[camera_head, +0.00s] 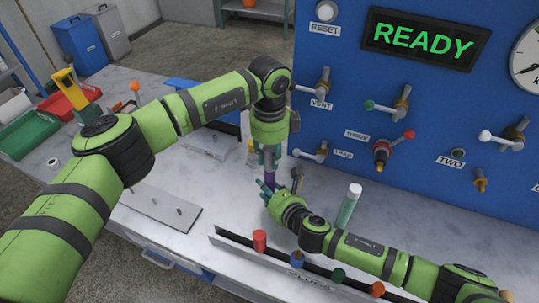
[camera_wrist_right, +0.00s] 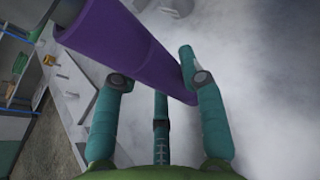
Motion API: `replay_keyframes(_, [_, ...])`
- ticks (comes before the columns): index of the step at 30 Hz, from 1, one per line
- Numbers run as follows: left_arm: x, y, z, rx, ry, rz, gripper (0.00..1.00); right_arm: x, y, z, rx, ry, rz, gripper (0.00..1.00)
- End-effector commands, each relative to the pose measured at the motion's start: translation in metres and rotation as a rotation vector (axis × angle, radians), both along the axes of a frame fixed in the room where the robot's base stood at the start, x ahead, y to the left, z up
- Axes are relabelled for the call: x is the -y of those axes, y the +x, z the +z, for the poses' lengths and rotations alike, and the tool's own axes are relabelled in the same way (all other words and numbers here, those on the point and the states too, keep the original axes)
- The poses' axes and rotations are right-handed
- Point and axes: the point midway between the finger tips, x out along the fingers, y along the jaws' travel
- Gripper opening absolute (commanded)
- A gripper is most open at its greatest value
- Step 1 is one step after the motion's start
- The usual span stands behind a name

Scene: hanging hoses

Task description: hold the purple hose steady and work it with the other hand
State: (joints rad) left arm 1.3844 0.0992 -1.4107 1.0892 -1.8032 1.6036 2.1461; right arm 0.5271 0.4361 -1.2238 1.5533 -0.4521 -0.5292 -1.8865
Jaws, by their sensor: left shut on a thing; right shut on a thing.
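The purple hose (camera_head: 269,178) hangs below my left gripper, in front of the blue panel. My left gripper (camera_head: 267,155) points down and is shut at the hose's upper end; its fingertips are small and partly unclear in the head view. My right gripper (camera_head: 267,188) comes from the lower right, with its teal fingers around the lower part of the hose, just below the left gripper. In the right wrist view the purple hose (camera_wrist_right: 130,45) runs diagonally between the teal fingers of the right gripper (camera_wrist_right: 155,85).
The blue panel (camera_head: 345,125) with valve levers and a READY display (camera_head: 423,38) stands close behind. A teal cylinder with a white cap (camera_head: 349,207) stands right of the grippers. A rack with coloured plugs (camera_head: 259,241) lies in front. A grey plate (camera_head: 158,207) lies left.

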Motion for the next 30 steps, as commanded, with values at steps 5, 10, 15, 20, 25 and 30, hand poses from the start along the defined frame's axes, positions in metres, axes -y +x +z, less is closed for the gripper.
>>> replay_keyframes(5, [0.0, 0.0, 0.003, 0.001, 0.0, 0.0, 0.0, 0.0, 0.0, -0.001, -0.002, -0.001, 0.0, 0.07])
replay_keyframes(10, [0.0, 0.0, 0.005, 0.001, 0.0, 0.001, 0.0, 0.0, 0.0, -0.001, -0.002, -0.001, 0.0, 0.07])
replay_keyframes(15, [0.0, 0.0, 0.006, 0.001, 0.0, 0.001, 0.0, 0.0, 0.0, -0.001, -0.002, -0.001, 0.0, 0.07])
replay_keyframes(20, [0.0, 0.0, 0.008, 0.001, 0.0, 0.001, 0.0, 0.0, 0.0, -0.001, -0.002, -0.001, 0.0, 0.07])
replay_keyframes(25, [0.0, 0.001, 0.013, 0.001, 0.0, 0.001, 0.0, 0.0, 0.0, -0.001, -0.002, -0.001, 0.0, 0.07])
replay_keyframes(30, [0.0, 0.001, 0.02, 0.002, -0.001, 0.001, 0.0, 0.001, 0.0, -0.001, -0.002, -0.001, -0.001, 0.07])
